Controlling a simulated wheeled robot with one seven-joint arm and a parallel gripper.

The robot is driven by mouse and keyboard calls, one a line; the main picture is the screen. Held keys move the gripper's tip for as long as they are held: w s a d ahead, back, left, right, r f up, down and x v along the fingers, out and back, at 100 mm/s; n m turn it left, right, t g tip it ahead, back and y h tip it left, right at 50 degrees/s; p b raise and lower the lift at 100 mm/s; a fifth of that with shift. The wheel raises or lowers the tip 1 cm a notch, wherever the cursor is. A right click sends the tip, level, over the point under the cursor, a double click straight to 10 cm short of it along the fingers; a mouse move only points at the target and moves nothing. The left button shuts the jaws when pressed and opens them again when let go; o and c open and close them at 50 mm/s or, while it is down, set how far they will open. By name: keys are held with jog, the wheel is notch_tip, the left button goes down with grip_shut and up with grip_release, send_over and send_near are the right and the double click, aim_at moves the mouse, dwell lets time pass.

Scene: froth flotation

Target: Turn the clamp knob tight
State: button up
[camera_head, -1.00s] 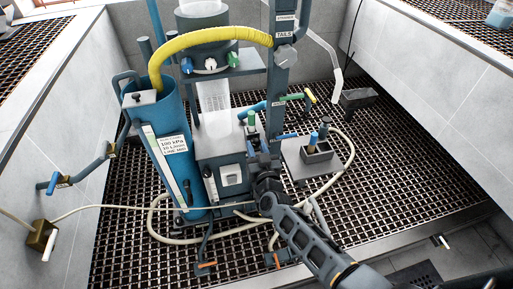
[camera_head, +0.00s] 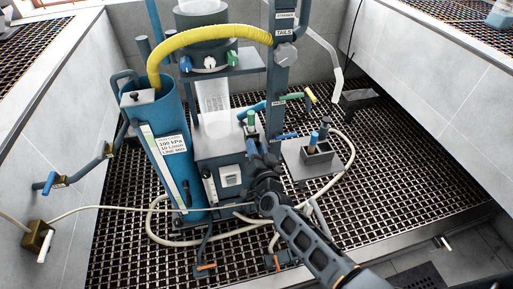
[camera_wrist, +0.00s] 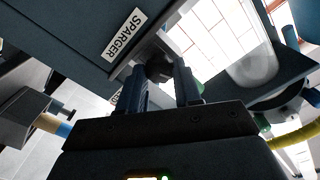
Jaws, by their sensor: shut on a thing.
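My gripper (camera_head: 254,150) reaches in from the lower right to the front of the grey flotation machine (camera_head: 222,147). In the wrist view its fingers (camera_wrist: 163,80) are closed around a small dark knob (camera_wrist: 158,67), which I take to be the clamp knob. The knob sits below a dark panel with a white SPARGER label (camera_wrist: 123,36). In the head view my gripper hides the knob, so its turn cannot be read there.
A tall blue cylinder (camera_head: 172,165) stands to the left, with a yellow hose (camera_head: 205,35) arching above. A grey column (camera_head: 279,85) with a round grey knob (camera_head: 286,53) rises behind. A pale hose (camera_head: 345,150) curves at right around a plate with bottles (camera_head: 312,139). Grating lies open at right.

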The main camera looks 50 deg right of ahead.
jog(key=shift+a, duration=0.1)
jog(key=o, duration=1)
jog(key=shift+o, duration=0.2)
jog(key=s+a+r+n+y, duration=0.3)
jog(key=s+a+n, duration=0.4)
jog(key=s, duration=0.5)
jog(key=s+a+r+n+t+y+b, duration=0.1)
jog(key=s+a+r+n+y, duration=0.2)
jog(key=s+a+n, duration=0.5)
jog(key=shift+s+a+r+t+y, duration=0.15)
jog(key=shift+s+a+t+y, duration=0.2)
jog(key=shift+s, duration=1.65)
